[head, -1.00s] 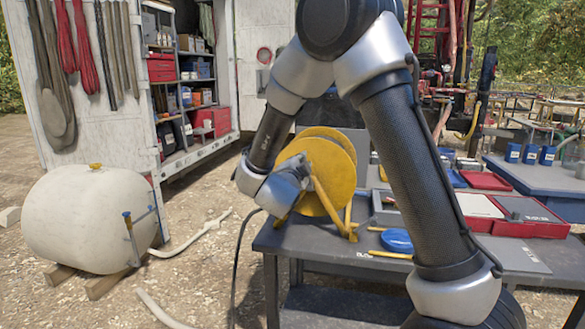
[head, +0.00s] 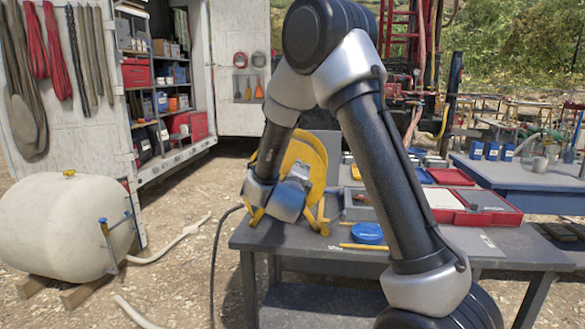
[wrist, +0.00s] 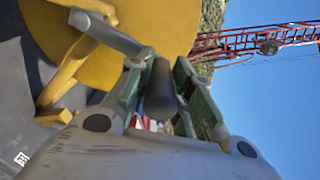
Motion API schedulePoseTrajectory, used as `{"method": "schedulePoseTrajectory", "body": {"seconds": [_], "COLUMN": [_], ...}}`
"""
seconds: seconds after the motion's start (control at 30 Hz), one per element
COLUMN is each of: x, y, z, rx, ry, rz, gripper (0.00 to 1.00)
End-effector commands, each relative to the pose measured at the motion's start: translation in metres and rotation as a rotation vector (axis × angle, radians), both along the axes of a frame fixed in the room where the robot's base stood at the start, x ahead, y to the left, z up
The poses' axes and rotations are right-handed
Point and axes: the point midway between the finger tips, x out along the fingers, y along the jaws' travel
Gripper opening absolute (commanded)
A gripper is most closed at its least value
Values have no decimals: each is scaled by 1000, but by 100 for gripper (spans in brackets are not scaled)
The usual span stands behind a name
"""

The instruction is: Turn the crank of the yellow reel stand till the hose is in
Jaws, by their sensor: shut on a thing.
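The yellow reel stand (head: 308,160) stands on the grey work table, partly hidden behind my arm; its round yellow side plate also fills the upper left of the wrist view (wrist: 150,25). A grey crank arm (wrist: 105,32) runs across the plate to a dark round crank handle (wrist: 160,92). My gripper (wrist: 158,88) is shut on this handle, with a finger on each side. In the head view my gripper (head: 296,178) is in front of the reel's lower part. A dark hose (head: 214,255) hangs over the table's left edge to the ground. The wound hose is hidden.
The grey table (head: 275,238) also bears a blue round lid (head: 367,233), a yellow bar (head: 363,247) and a red case (head: 487,217). A cream tank (head: 65,228) stands at left. A blue table (head: 530,175) is at right. Gravel between tank and table is mostly open.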

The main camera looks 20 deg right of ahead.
Motion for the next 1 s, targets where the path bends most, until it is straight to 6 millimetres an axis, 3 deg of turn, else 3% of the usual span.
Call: {"method": "schedulePoseTrajectory", "body": {"seconds": [0.47,1.0], "x": [-13,-15], "y": [-21,-25], "z": [-30,-42], "rx": [314,309], "ry": [-180,-175], "rz": [-5,-4], "gripper": [0,0]}}
